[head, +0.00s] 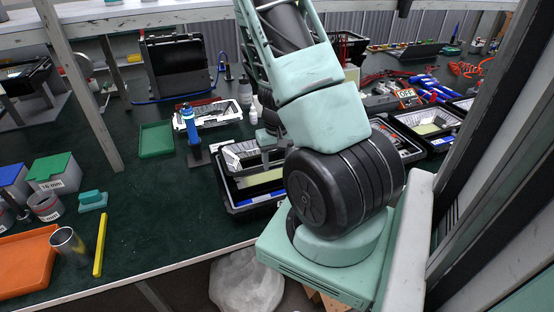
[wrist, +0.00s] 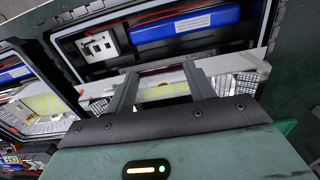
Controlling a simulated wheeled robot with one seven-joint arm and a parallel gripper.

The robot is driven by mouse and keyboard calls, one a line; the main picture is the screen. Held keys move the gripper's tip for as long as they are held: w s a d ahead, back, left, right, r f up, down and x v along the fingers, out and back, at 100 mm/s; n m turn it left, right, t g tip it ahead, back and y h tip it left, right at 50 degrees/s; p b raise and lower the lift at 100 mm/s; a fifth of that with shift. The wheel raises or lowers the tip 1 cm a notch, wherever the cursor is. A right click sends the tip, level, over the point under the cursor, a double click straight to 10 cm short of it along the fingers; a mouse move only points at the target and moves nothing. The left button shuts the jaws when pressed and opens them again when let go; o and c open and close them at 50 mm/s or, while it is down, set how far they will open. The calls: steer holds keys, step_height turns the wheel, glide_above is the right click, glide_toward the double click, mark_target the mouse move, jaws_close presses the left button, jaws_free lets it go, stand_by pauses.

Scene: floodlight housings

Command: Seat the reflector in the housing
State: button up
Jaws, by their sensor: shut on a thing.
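The reflector (wrist: 240,68), a silvery tray with a pale yellow middle, is in my gripper (wrist: 160,76), whose two fingers are shut on it. In the head view the reflector (head: 237,153) is over the black open housing (head: 229,203). In the wrist view the housing (wrist: 66,58) shows a blue block and a white terminal piece inside, beyond the reflector. The reflector looks apart from the housing floor, but I cannot tell whether it touches the rim. My arm hides the reflector's right part in the head view.
Another housing with a pale insert (head: 425,124) stands to the right. A silvery tray (head: 207,113), a blue upright tool (head: 191,130) and a green tray (head: 156,138) stand to the left. The table's front edge is close. Bare table lies left of the housing.

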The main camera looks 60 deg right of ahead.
steer(key=shift+f+b, duration=3.1)
steer(key=shift+b, duration=0.25)
steer(key=o, duration=1.4)
steer(key=shift+r, duration=0.1)
steer(key=shift+c, duration=0.2)
steer(key=shift+r, duration=0.1)
step_height(320, 180, up, 17)
steer(key=p, duration=0.4)
